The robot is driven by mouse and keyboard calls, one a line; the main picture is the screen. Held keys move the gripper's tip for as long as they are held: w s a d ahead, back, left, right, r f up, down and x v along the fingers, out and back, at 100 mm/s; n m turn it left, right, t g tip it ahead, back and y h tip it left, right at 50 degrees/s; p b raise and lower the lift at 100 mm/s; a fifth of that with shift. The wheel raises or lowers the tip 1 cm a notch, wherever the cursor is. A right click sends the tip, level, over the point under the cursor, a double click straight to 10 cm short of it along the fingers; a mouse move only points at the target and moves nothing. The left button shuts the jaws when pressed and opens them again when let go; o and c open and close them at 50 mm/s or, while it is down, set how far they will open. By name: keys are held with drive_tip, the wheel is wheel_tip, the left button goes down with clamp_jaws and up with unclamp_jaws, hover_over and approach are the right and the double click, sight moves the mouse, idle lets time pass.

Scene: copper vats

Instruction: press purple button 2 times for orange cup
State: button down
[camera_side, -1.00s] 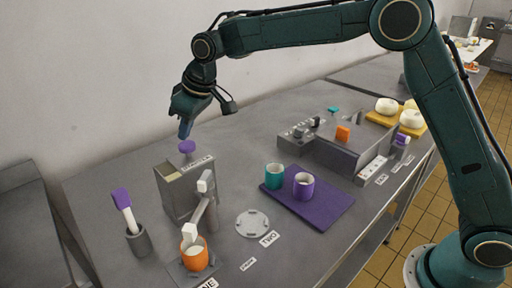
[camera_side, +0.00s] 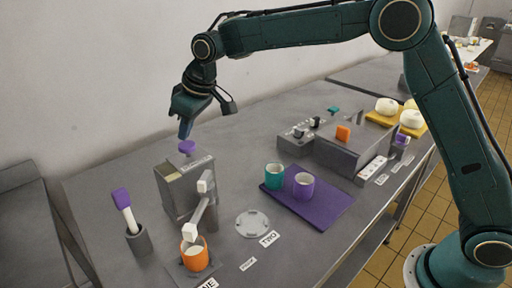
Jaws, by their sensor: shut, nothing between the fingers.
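The purple button (camera_side: 187,147) sits on top of the grey dispenser box (camera_side: 180,190). My gripper (camera_side: 184,133) is shut and empty, pointing down just above the purple button; I cannot tell whether the fingertips touch it. The orange cup (camera_side: 195,258) stands upright in front of the dispenser, under the white-tipped spout (camera_side: 190,232). Something whitish shows inside the cup.
A purple-headed tool stands in a grey holder (camera_side: 139,241) at left. A round grey plate (camera_side: 252,224) lies right of the dispenser. A purple mat (camera_side: 310,217) bears a teal cup (camera_side: 274,176) and a purple cup (camera_side: 303,185). A grey box unit (camera_side: 335,150) stands behind.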

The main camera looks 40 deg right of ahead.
drive_tip(key=shift+f, duration=1.35)
drive_tip(key=shift+r, duration=1.4)
drive_tip(key=shift+f, duration=1.55)
drive_tip(key=shift+r, duration=1.55)
wheel_tip(320, 180, up, 6)
idle(1.0)
